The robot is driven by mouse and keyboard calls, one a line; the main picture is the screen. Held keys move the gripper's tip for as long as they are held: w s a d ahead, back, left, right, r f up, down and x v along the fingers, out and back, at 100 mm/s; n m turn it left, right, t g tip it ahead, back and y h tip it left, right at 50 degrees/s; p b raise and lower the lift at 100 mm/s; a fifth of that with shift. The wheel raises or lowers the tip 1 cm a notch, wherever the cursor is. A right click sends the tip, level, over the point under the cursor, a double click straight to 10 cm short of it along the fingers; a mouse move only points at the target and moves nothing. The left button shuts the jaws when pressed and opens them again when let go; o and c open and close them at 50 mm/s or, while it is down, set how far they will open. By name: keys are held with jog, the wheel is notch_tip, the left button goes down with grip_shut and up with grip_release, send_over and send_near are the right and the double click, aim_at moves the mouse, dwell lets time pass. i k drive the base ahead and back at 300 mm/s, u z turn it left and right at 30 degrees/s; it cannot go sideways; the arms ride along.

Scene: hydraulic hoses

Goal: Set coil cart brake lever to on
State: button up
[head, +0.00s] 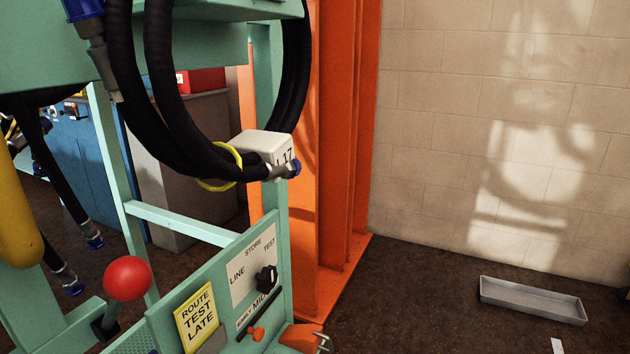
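The coil cart is a teal frame (176,222) filling the left half of the head view, with thick black hoses (160,110) hung on it. A lever with a red ball knob (127,278) stands at its lower left. The ball hides part of the lever, and no on or off marking is readable beside it. A slim black bar (279,308) and a small orange knob (258,334) are low on the cart's panel; I cannot tell whether they are joined or which lever is the brake. My gripper is not in view.
The panel has a black selector knob (266,278) by LINE, STORE and TEST, and a yellow ROUTE TEST LATE card (196,319). An orange column (335,150) stands behind the cart. A grey tray (532,300) lies on otherwise mostly clear floor at right.

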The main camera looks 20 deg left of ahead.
aim_at(129, 278)
jog(key=i, duration=3.05)
jog(key=u, duration=4.85)
